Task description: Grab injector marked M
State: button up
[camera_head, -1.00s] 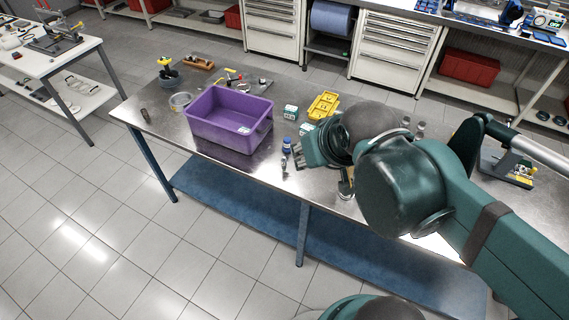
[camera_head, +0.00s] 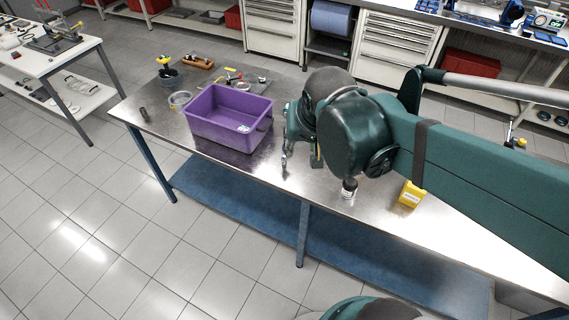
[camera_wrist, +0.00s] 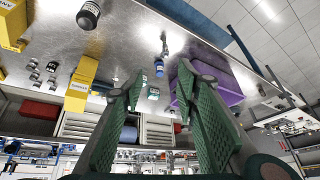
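A small metallic part that looks like an injector (camera_head: 284,160) lies on the steel table near its front edge, right of the purple bin. It also shows in the wrist view (camera_wrist: 164,45), beyond a small blue-capped bottle (camera_wrist: 159,67). No letter M is readable on it. My gripper (camera_wrist: 158,77) is open and empty, with its two green fingers spread apart. In the head view my gripper (camera_head: 289,130) is above the table just behind the part, apart from it as far as I can tell. The bottle is hidden behind my gripper in the head view.
The purple bin (camera_head: 229,133) stands close left of my gripper. A yellow container (camera_head: 411,194) and a dark-topped jar (camera_head: 349,188) stand to the right. In the wrist view a yellow box (camera_wrist: 80,85) and small metal parts (camera_wrist: 43,72) are at left.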

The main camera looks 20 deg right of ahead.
jog(key=w+f+m+g+h+b, duration=0.1)
jog(key=w+f+m+g+b, duration=0.1)
jog(key=w+f+m, duration=0.5)
jog(key=m+g+h+b, duration=0.2)
jog(key=m+b, duration=0.1)
send_over(283, 159)
jog(key=s+a, duration=0.1)
jog(key=a, duration=0.1)
notch_tip(283, 159, down, 12)
jog(key=shift+f, duration=0.25)
jog(key=shift+w+f, duration=0.2)
jog(key=shift+f, duration=0.35)
jog(key=shift+f, duration=0.1)
jog(key=shift+x, duration=1.2)
jog(key=shift+d+f, duration=0.1)
jog(key=shift+d, duration=0.05)
jog(key=shift+x, duration=2.45)
jog(key=c, duration=1)
